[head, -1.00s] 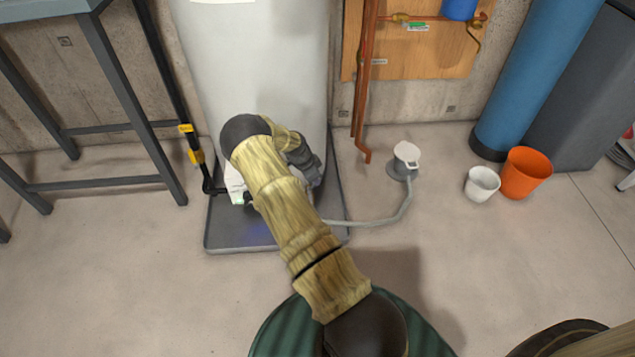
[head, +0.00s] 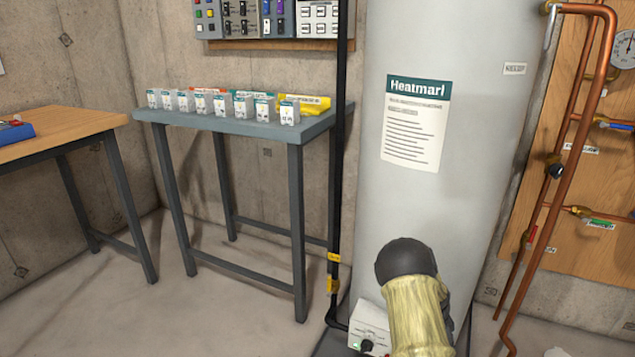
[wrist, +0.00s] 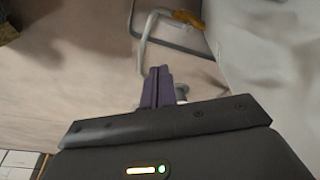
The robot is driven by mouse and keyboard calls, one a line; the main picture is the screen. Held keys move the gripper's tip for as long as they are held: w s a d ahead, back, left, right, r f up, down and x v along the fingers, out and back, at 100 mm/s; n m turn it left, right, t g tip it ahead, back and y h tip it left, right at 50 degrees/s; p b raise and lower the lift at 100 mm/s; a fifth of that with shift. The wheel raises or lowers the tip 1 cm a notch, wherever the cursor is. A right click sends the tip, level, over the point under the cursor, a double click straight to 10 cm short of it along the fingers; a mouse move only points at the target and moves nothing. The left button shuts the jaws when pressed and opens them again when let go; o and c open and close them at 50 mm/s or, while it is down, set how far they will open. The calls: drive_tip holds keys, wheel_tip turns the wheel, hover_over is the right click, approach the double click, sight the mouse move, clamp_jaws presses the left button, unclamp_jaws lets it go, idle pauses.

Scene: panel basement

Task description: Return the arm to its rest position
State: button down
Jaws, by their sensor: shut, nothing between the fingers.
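My arm (head: 418,310) shows in the head view at the lower middle, its dark joint in front of the lower part of the white water heater (head: 440,200). The rest of the arm is cut off by the frame's bottom edge, and my gripper is not seen there. In the wrist view my gripper (wrist: 158,85) has its dark purple fingers together, with nothing between them. The fingers stand out over a pale floor (wrist: 90,75).
A grey table (head: 225,122) holding several small labelled boxes stands left of the heater. A wooden table (head: 60,138) is at the far left. Copper pipes (head: 572,130) run on a board at the right. The wrist view shows a pale hose (wrist: 146,38) near a grey-rimmed tray (wrist: 185,47).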

drive_tip(key=s+a+r+n+y+p, duration=0.1)
drive_tip(key=s+a+r+n, duration=0.25)
drive_tip(key=r, duration=0.25)
drive_tip(key=s+a+r+n+t+p, duration=0.1)
drive_tip(key=s+a+r+n, duration=0.1)
drive_tip(key=a+r, duration=0.3)
drive_tip(key=s+a+r+n+y+p, duration=0.1)
drive_tip(key=s+a+r+n, duration=0.15)
drive_tip(key=r, duration=0.45)
drive_tip(key=s+a+r+n+t+p, duration=0.1)
drive_tip(key=s+a+r+n+p, duration=0.1)
drive_tip(key=s+a+r+n, duration=0.35)
drive_tip(key=s+a+r+n+t+p, duration=0.1)
drive_tip(key=s+a+r+n+p, duration=0.15)
drive_tip(key=s+r, duration=0.5)
drive_tip(key=w+d+r+p+v, duration=0.1)
drive_tip(key=w+p+v, duration=0.2)
drive_tip(key=p+v, duration=1.4)
drive_tip(key=w+d+r+p+v, duration=0.1)
drive_tip(key=w+p+v, duration=0.3)
drive_tip(key=p+v, duration=1.3)
drive_tip(key=shift+r+n+y+p, duration=0.35)
drive_tip(key=shift+n+y+p, duration=0.05)
drive_tip(key=shift+p, duration=0.55)
drive_tip(key=shift+w, duration=0.15)
drive_tip(key=shift+d, duration=0.1)
